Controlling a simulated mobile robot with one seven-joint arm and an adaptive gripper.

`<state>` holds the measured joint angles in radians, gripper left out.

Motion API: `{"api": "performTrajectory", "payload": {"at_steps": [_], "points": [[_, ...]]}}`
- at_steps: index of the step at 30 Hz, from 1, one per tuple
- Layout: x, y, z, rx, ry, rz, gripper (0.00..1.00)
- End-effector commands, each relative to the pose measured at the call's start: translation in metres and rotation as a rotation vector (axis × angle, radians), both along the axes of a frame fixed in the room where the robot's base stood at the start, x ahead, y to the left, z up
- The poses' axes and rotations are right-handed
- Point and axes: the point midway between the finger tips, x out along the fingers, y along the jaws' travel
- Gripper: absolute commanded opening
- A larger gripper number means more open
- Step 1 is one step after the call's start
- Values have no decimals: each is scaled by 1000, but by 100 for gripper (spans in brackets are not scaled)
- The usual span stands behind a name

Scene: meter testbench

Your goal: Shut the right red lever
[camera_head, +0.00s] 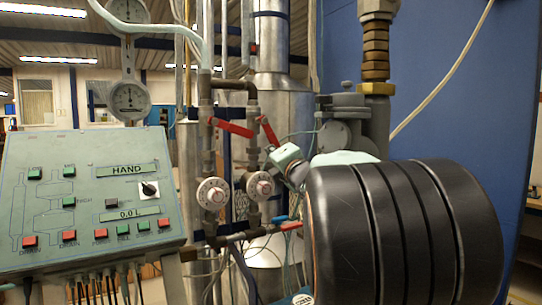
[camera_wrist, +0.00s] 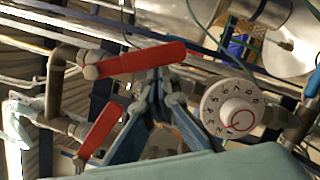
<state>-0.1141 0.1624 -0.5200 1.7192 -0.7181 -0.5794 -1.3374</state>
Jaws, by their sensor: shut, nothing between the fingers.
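The right red lever (camera_head: 269,131) hangs steeply down from its pivot, leaning slightly right, on the right vertical pipe. In the wrist view it is the large red handle (camera_wrist: 140,60) at the upper middle. The left red lever (camera_head: 231,128) points right and slightly down; it is the smaller red handle (camera_wrist: 100,130) in the wrist view. My gripper (camera_wrist: 160,80) is shut and empty, its fingertips right at the free half of the right lever. I cannot tell whether they touch it. In the head view the gripper (camera_head: 287,157) is just below that lever's lower end, partly hidden by my arm.
White round dials (camera_head: 212,193) sit below the levers; one dial (camera_wrist: 230,108) is close right of my fingers in the wrist view. A control panel (camera_head: 90,200) stands left. A blue-handled valve (camera_head: 283,218) is lower down. Pipes and a silver tank (camera_head: 272,50) crowd behind.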

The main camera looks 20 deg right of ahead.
Motion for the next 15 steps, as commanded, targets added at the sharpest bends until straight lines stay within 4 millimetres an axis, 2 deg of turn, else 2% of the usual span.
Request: {"api": "performTrajectory", "payload": {"at_steps": [3, 15], "points": [[1, -8, -5, -68, -15, -5, 0], [5, -34, 7, -369, -73, -8, 0]]}}
